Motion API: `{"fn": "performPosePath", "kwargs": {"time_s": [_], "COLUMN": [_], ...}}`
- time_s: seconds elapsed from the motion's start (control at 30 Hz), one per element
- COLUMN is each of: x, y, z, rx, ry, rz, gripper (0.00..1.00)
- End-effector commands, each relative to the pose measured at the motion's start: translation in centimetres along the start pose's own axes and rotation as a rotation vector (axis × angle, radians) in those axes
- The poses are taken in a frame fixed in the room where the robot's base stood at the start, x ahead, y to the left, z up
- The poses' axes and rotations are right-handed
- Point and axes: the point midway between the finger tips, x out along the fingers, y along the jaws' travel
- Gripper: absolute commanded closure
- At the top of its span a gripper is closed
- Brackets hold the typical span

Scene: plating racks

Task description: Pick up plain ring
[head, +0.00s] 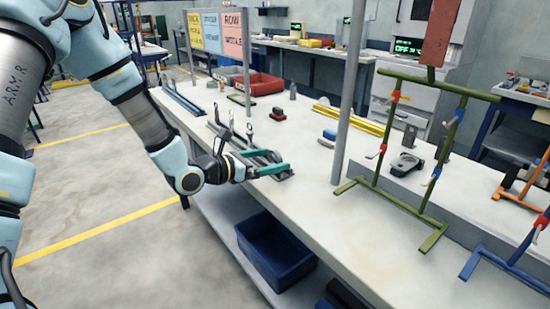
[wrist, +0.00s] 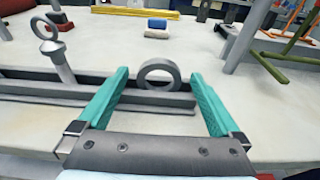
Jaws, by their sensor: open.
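A plain grey ring (wrist: 160,62) stands upright on edge in a grey slotted rail (wrist: 50,88) in the wrist view. My gripper (wrist: 160,76) has two teal fingers spread wide, one to each side of the ring in the picture. The ring appears between and just past the fingertips, and neither finger visibly touches it. In the head view my gripper (head: 270,162) is low over the near edge of the bench at the rails. I cannot clearly pick out the plain ring there.
A ring on a thick stem (wrist: 62,62) stands left of the plain ring. A blue block (wrist: 157,23) and yellow bars (wrist: 138,12) lie behind. A grey post (head: 349,95) and a green rack (head: 420,215) stand right. A red bin (head: 262,84) is farther back.

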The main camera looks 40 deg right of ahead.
Motion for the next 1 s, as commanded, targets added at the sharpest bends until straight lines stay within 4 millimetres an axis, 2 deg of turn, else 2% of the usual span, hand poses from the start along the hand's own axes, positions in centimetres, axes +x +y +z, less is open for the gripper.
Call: {"fn": "performPosePath", "kwargs": {"time_s": [0.3,0.43,0.63,1.0], "x": [4.2,5.0,5.0,4.9], "y": [0.0,0.0,0.0,0.1], "z": [0.4,0.3,0.2,0.2], "rx": [0.0,0.001,0.001,0.0], "ry": [0.0,0.0,0.0,0.001], "rz": [-0.001,-0.001,0.0,0.0], "gripper": [0.0,0.0,0.0,0.42]}}
